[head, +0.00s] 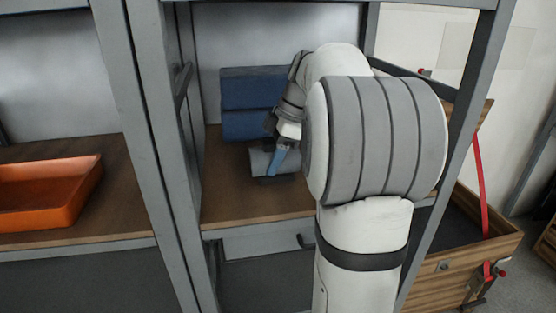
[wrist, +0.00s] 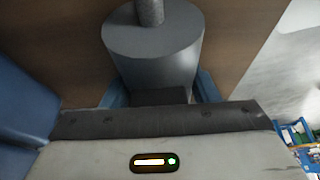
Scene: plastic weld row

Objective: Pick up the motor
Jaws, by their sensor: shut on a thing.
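The motor (wrist: 153,45) is a grey cylinder with a thinner shaft at its end, seen large in the wrist view. In the head view the motor (head: 262,161) lies on the wooden shelf, partly hidden by my gripper. My gripper (head: 277,163) has blue fingers and is shut on the motor. In the wrist view the fingers of my gripper (wrist: 160,92) show on either side of the motor's body. I cannot tell whether the motor touches the shelf.
Blue boxes (head: 250,103) are stacked behind the motor on the wooden shelf (head: 245,205). Grey frame posts (head: 153,130) stand at the left. An orange tray (head: 50,208) sits on the neighbouring shelf. A wooden crate (head: 455,245) is at the lower right. The shelf's front left is clear.

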